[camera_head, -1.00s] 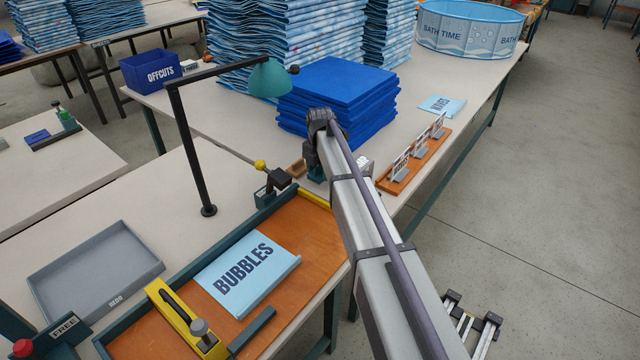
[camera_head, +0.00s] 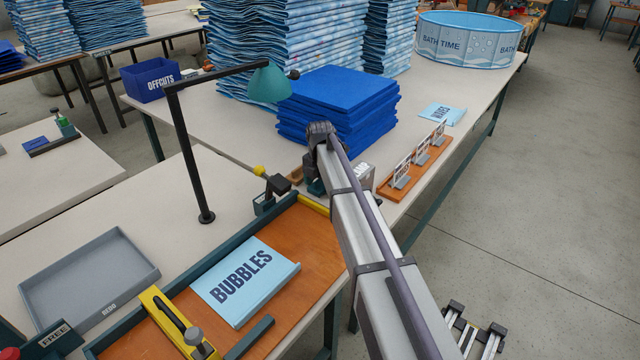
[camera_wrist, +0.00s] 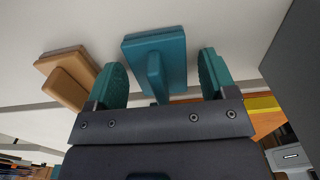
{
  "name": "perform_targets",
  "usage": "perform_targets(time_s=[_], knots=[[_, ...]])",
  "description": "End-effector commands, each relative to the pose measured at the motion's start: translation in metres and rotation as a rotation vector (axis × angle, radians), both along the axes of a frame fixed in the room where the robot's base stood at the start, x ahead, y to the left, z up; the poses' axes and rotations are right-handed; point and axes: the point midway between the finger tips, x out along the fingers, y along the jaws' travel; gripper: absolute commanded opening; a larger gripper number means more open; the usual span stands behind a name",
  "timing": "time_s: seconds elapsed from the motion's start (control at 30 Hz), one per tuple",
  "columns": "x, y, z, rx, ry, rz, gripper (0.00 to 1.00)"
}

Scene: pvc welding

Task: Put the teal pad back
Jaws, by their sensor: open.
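In the wrist view the teal pad (camera_wrist: 173,49) is a flat block with an upright grip bar on a pale surface. My gripper (camera_wrist: 158,76) is open, with one green finger on each side of the teal pad's bar in the picture. A clear gap shows between each finger and the bar, and nothing is held. A tan pad (camera_wrist: 68,66) of the same shape lies to the left, just outside the left finger. In the head view my arm hides most of the gripper, and I cannot tell the teal pad from the gripper there.
The orange welding bed (camera_head: 310,240) holds a light blue BUBBLES sheet (camera_head: 245,283). A black lamp post (camera_head: 190,150) with a green shade stands left of my arm. A blue stack (camera_head: 335,105) stands behind it. An orange rack (camera_head: 415,168) with small signs is at right.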

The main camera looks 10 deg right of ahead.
Motion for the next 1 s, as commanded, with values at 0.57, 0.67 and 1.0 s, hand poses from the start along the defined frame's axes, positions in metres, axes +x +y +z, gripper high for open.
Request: perform_targets(time_s=[0.57,0.67,1.0], knots=[[0.000,0.000,0.119,0.000,0.000,0.000,0.78],[0.000,0.000,0.126,0.000,0.000,0.000,0.78],[-0.079,0.000,0.123,0.000,0.001,-0.441,0.78]])
